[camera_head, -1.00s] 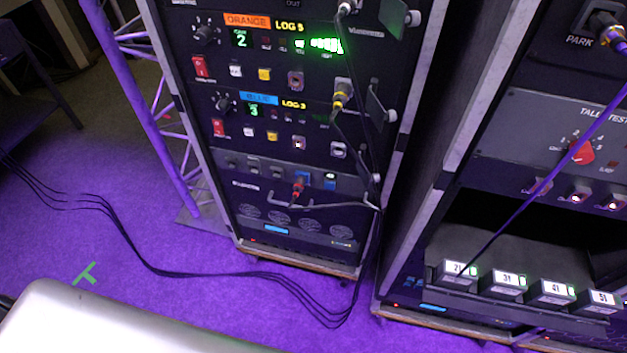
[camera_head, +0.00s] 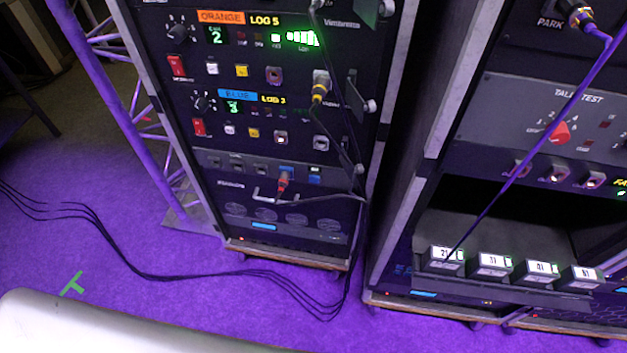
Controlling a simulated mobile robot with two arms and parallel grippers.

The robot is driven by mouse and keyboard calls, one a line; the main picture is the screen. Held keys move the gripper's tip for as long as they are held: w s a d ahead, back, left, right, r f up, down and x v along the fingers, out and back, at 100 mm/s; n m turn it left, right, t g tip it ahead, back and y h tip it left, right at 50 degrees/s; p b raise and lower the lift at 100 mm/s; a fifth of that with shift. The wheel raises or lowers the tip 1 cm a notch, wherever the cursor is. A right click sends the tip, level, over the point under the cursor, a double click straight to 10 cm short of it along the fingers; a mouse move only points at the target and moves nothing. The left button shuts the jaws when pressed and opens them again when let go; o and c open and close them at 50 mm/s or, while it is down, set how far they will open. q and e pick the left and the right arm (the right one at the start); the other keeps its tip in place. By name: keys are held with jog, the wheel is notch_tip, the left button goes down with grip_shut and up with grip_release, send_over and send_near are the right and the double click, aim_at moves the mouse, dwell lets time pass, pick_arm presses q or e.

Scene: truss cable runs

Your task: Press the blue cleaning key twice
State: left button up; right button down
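A small blue key (camera_head: 315,179) shows on the grey strip panel (camera_head: 208,158) low in the left rack, below the unit with the blue label (camera_head: 237,94). I cannot read any marking on it, so I cannot tell for sure that it is the cleaning key. Just left of it is a blue socket (camera_head: 287,170) with a red plug (camera_head: 283,182) in it. A thin cable hangs down close to the right of the key. Neither of my grippers is in view, and nothing of mine touches the panel.
The left rack (camera_head: 385,85) stands beside a purple-lit truss (camera_head: 125,100). A right rack holds a tester panel (camera_head: 500,115) and several numbered packs (camera_head: 445,256). A purple cable (camera_head: 530,170) crosses in front of it. Black cables (camera_head: 120,255) lie on the floor.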

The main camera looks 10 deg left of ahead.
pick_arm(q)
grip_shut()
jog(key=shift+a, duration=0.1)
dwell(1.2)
